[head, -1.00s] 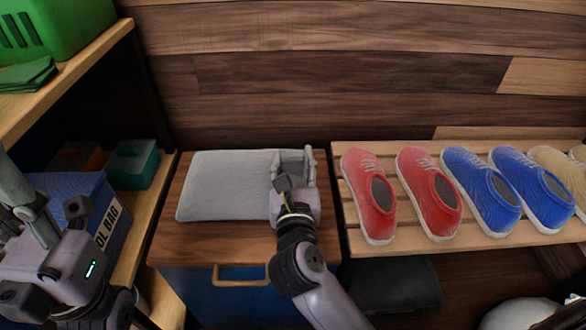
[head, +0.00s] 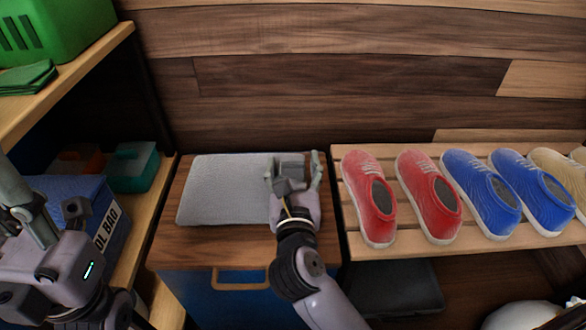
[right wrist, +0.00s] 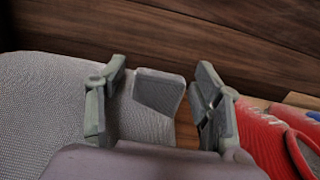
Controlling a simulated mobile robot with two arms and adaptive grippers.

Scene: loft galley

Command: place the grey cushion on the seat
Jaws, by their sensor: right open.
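The grey cushion (head: 226,188) lies flat on the wooden seat (head: 198,246) of a blue-fronted cabinet. It also shows in the right wrist view (right wrist: 40,110), at the left. My right gripper (head: 293,172) is open over the cushion's right end, which hides part of that end. In the right wrist view its fingers (right wrist: 160,105) are spread apart, with the cushion's right edge and some bare wood between them. I cannot tell whether the fingers touch the cushion. My left gripper (head: 40,215) is at the left edge, and its fingertips are not clear.
A slatted rack (head: 400,246) with red shoes (head: 430,195) and blue shoes (head: 482,190) stands close on the right. On the left, shelves hold a green crate (head: 60,25), a teal box (head: 133,167) and a blue bag (head: 110,220). A wooden wall (head: 300,80) is behind.

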